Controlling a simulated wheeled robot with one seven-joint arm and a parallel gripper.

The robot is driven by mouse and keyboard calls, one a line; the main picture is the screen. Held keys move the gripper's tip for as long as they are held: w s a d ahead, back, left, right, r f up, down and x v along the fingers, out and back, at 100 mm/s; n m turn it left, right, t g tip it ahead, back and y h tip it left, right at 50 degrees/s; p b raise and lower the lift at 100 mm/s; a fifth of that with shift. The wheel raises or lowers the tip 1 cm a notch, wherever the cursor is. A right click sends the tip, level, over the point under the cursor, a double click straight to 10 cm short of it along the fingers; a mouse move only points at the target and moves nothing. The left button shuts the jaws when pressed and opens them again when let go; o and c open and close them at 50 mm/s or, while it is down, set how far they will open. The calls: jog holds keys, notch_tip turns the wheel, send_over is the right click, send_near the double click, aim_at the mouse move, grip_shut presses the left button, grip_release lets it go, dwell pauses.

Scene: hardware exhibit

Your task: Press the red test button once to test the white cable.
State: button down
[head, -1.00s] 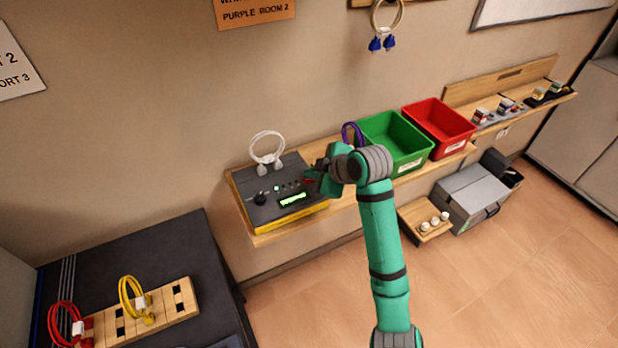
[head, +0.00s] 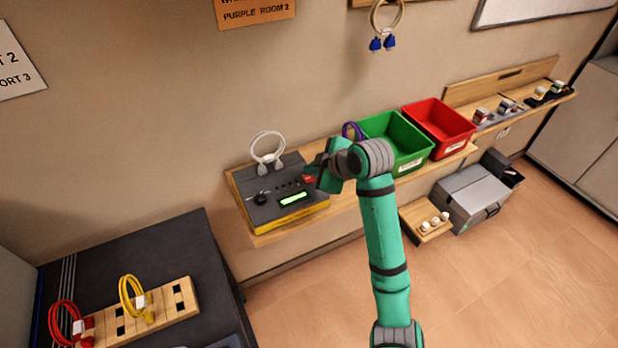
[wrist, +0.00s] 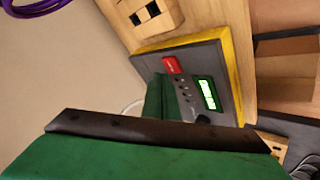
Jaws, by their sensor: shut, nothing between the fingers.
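The cable tester (head: 265,213) is a dark box with a yellow edge on the wooden wall shelf. Its red test button (head: 309,179) shows at its right end, and also in the wrist view (wrist: 172,65). The white cable (head: 266,136) stands as a loop at the tester's back edge, both plugs on the tester; in the wrist view it is mostly hidden. The green display (head: 294,199) is lit, its text too small to read. My gripper (head: 314,168) is shut and empty, just beside and above the button, and appears clear of it.
A purple cable (head: 352,132), a green bin (head: 394,140) and a red bin (head: 440,124) stand right of the tester on the shelf. A dark cabinet (head: 140,240) with red and yellow cables is at lower left. The floor is clear in front.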

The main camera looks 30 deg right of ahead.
aim_at(312, 180)
jog(key=shift+d+r, duration=0.15)
jog(key=shift+r, duration=1.65)
jog(key=shift+w+r, duration=0.15)
jog(key=shift+r, duration=0.55)
jog(key=shift+s+d, duration=0.1)
jog(key=shift+s, duration=0.1)
jog(key=shift+w+a, duration=0.1)
jog(key=shift+a, duration=0.15)
jog(key=shift+d, duration=0.1)
